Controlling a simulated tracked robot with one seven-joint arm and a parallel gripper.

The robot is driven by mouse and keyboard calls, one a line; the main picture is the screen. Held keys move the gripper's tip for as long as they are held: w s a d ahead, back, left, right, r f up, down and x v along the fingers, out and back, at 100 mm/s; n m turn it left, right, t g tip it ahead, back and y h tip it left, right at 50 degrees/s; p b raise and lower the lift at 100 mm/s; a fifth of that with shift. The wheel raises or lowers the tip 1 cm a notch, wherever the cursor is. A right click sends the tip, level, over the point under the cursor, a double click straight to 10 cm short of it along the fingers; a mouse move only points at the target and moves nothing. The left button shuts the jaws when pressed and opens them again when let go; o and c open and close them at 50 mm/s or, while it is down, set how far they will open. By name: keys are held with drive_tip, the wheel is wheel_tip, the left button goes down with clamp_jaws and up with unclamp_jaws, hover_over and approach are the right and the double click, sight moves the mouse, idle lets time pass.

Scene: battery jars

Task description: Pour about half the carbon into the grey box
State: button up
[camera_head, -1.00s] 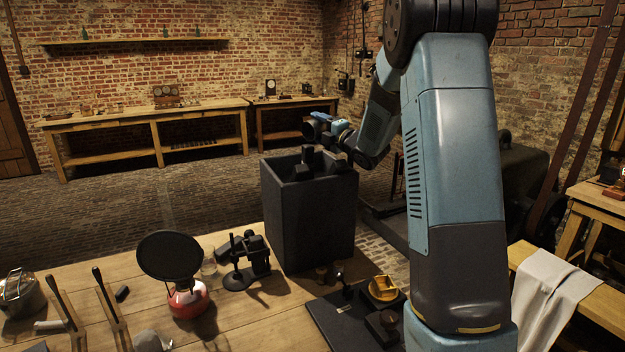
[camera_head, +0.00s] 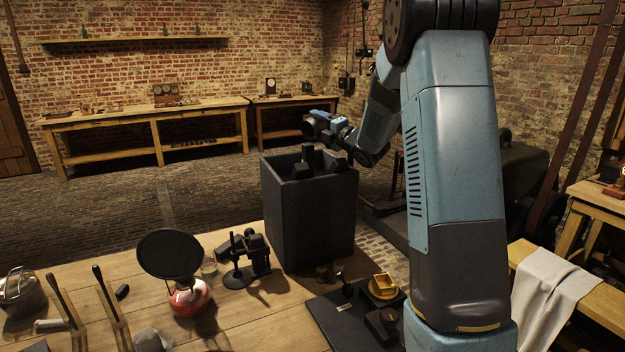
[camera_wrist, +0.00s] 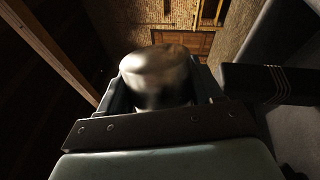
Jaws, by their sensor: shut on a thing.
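The grey box (camera_head: 308,215) is a tall, dark, open-topped box standing at the far edge of the near table. Several dark blocky pieces (camera_head: 308,158) show in its mouth. My gripper (camera_head: 322,123) is above the box's far rim, shut on a small round metal container (camera_head: 309,128). The container looks tipped on its side, with a dark round end toward the left. In the wrist view the container (camera_wrist: 158,72) is a shiny, blurred cylinder between the fingers. I cannot see inside it, and no falling carbon can be made out.
A red burner (camera_head: 188,298) with a round black disc, a black stand (camera_head: 240,268) and a yellow-topped device (camera_head: 383,287) stand on the near table around the box. A metal pot (camera_head: 22,296) is at far left. Open floor lies behind the box.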

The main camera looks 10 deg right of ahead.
drive_tip(key=shift+s+a+r+n+p, duration=0.15)
drive_tip(key=shift+a+r+n+p, duration=0.1)
drive_tip(key=shift+n+p, duration=0.35)
idle(1.2)
drive_tip(key=shift+s+a+f+n+y, duration=0.15)
drive_tip(key=shift+f+n, duration=0.1)
drive_tip(key=shift+n, duration=0.25)
drive_tip(key=shift+a+f+n+y, duration=0.15)
drive_tip(key=shift+f+n, duration=0.1)
drive_tip(key=shift+n, duration=0.25)
idle(1.3)
drive_tip(key=shift+d+r, duration=0.1)
drive_tip(key=shift+d+r+m, duration=0.15)
drive_tip(key=shift+r+m, duration=0.1)
drive_tip(key=shift+m, duration=0.35)
drive_tip(key=shift+w+d+r+m, duration=0.1)
drive_tip(key=shift+w+d+m, duration=0.1)
drive_tip(key=shift+m, duration=0.3)
drive_tip(key=m, duration=0.2)
drive_tip(key=f+m+h, duration=0.1)
drive_tip(key=shift+w+d+f+m, duration=0.1)
drive_tip(key=shift+w+d+m, duration=0.2)
drive_tip(key=shift+d, duration=0.1)
